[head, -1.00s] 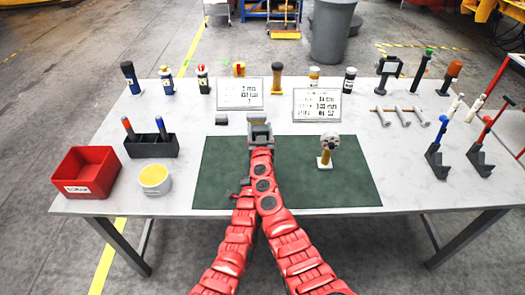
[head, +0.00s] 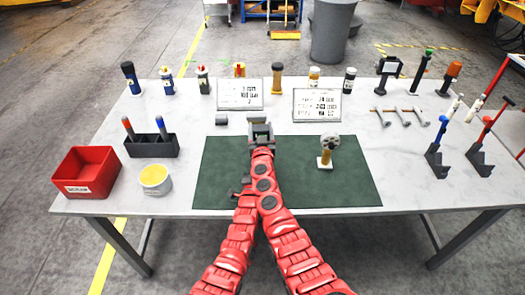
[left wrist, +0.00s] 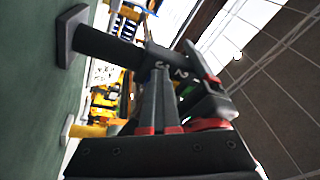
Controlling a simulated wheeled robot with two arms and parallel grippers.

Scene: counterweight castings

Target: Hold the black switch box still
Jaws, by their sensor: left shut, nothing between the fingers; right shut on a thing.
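In the left wrist view, turned on its side, a black switch box (left wrist: 103,46) has a dark post, a square foot towards the green mat and white figures on its body. My left gripper (left wrist: 158,85) is shut and empty close to that body; I cannot tell whether it touches. In the head view my right gripper (head: 261,132) is shut over the back of the green mat (head: 215,180). It appears shut on the switch box, which is mostly hidden there by gripper and arm. My left gripper is hard to make out in the head view.
A red bin (head: 87,172), a yellow-topped tub (head: 155,179) and a black holder (head: 151,147) are at left. The mat's front is partly clear.

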